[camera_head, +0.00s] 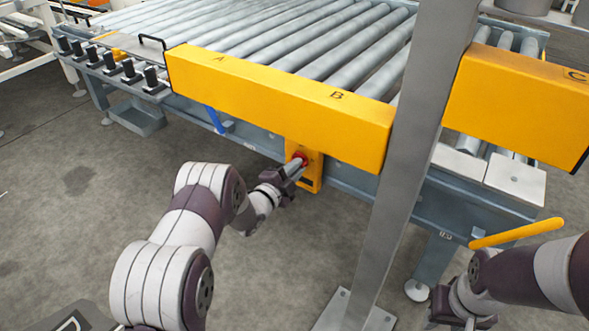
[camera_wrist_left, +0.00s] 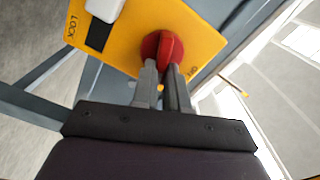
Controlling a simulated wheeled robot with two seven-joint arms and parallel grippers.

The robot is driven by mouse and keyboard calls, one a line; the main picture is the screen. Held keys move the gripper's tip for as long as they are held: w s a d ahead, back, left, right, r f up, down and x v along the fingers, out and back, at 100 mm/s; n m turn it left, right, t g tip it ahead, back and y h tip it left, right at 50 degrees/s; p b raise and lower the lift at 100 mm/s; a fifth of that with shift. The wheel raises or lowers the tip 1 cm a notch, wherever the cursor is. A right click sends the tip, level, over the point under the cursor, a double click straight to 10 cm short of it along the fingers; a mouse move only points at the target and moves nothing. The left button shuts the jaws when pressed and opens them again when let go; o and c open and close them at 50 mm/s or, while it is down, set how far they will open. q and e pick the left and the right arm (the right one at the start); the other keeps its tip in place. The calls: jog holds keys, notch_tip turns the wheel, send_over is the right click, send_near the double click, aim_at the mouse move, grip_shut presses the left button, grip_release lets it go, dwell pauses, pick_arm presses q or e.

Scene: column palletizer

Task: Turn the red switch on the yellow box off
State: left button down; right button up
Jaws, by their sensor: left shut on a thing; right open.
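The yellow box (camera_head: 309,171) is fixed to the side of the roller conveyor, under the long yellow beam. Its red switch (camera_head: 300,158) faces me. My left gripper (camera_head: 294,165) is at the switch. In the left wrist view, the yellow box (camera_wrist_left: 120,45) carries the red switch (camera_wrist_left: 170,49), and the fingers of my left gripper (camera_wrist_left: 164,80) are shut on its raised handle. The fingers hide the handle's lower part. A label by the switch is partly hidden. My right gripper (camera_head: 462,310) is low at the right, away from the box, and open.
A grey upright post (camera_head: 408,165) stands right of the yellow box, between my two arms. The yellow beam (camera_head: 280,100) overhangs the box. A slanted yellow bar (camera_head: 517,233) is above my right gripper. The floor (camera_head: 90,190) at the left is clear.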

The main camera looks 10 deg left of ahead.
pick_arm(q)
jog(key=shift+s+f+m+b, duration=0.1)
jog(key=shift+f+m+b, duration=0.15)
jog(key=shift+m, duration=0.85)
jog(key=shift+f+m+b, duration=0.15)
jog(key=shift+m+b, duration=0.05)
jog(key=shift+m, duration=0.9)
jog(key=c, duration=1.1)
grip_release()
jog(key=shift+c, duration=0.2)
jog(key=shift+r, duration=0.1)
jog(key=p+v, duration=0.5)
jog(key=v, duration=0.7)
jog(key=shift+s, duration=0.3)
